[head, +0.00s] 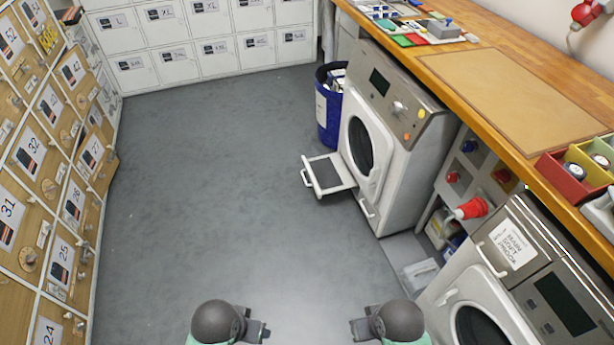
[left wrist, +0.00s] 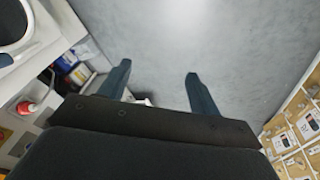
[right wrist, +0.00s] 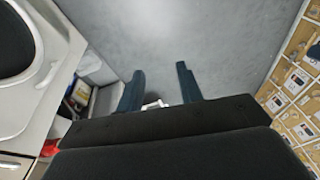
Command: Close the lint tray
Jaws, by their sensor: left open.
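The lint tray (head: 329,174) is pulled out low at the front of the farther white machine (head: 391,134). It has a white frame, a dark mesh panel and a white handle on its outer edge. My left gripper (head: 266,332) is at the bottom of the head view, over bare floor, open and empty, well short of the tray. Its two fingers stand apart in the left wrist view (left wrist: 157,85). My right gripper (head: 354,328) is to the right of it, also empty. Its fingers stand apart in the right wrist view (right wrist: 160,82).
A nearer machine (head: 512,270) stands at the lower right, with shelving holding a red item (head: 472,208) between the machines. A blue bin (head: 330,115) stands behind the tray. Lockers (head: 45,170) line the left. The grey floor (head: 215,170) is clear.

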